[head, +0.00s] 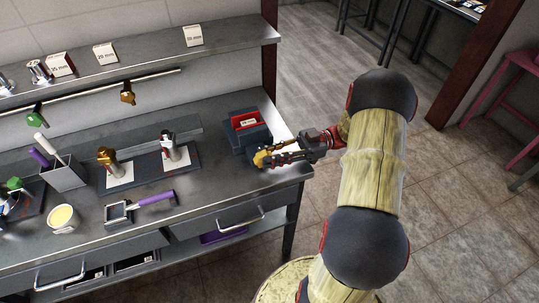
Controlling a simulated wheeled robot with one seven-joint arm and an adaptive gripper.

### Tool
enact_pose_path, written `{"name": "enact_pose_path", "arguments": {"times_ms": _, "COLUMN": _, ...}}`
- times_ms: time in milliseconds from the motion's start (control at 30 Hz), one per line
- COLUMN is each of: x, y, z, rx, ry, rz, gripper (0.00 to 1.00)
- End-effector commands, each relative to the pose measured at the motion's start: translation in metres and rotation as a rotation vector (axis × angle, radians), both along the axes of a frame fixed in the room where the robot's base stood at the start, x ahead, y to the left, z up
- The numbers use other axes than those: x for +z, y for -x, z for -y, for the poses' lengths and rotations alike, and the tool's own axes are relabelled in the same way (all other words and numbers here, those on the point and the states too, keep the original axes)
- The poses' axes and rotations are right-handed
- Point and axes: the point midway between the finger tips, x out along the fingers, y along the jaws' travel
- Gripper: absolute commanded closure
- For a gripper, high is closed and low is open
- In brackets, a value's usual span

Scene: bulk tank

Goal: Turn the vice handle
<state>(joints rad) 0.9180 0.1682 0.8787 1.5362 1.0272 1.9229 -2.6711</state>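What looks like the vice (252,138), a dark block with a red part and a small white label, sits at the right end of the steel bench. A yellow piece (261,158) shows at its front right corner, right at the fingertips; I cannot tell if it is the handle or part of my gripper. My gripper (270,156), dark with red marks, reaches in from the right, low over the bench. Its fingers are too small and overlapped to tell whether they are open or shut on anything. The handle is not clearly visible.
Left of the vice stand two taps on a dark plate (193,177), a purple-handled tool (150,200), a cup (62,219) and a grey holder (65,177). A shelf (150,58) with labels runs behind. The bench's front strip near the gripper is clear.

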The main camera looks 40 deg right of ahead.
Motion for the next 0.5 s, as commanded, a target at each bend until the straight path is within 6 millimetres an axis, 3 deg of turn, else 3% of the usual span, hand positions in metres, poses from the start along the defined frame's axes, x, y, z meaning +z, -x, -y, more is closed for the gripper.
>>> {"name": "enact_pose_path", "arguments": {"times_ms": 200, "x": 0.0001, "y": 0.0002, "z": -0.0001, "rx": 0.001, "ry": 0.000, "rz": 0.000, "gripper": 0.63}}
{"name": "enact_pose_path", "arguments": {"times_ms": 500, "x": 0.0001, "y": 0.0006, "z": 0.0013, "rx": 0.001, "ry": -0.001, "rz": -0.001, "gripper": 0.63}}
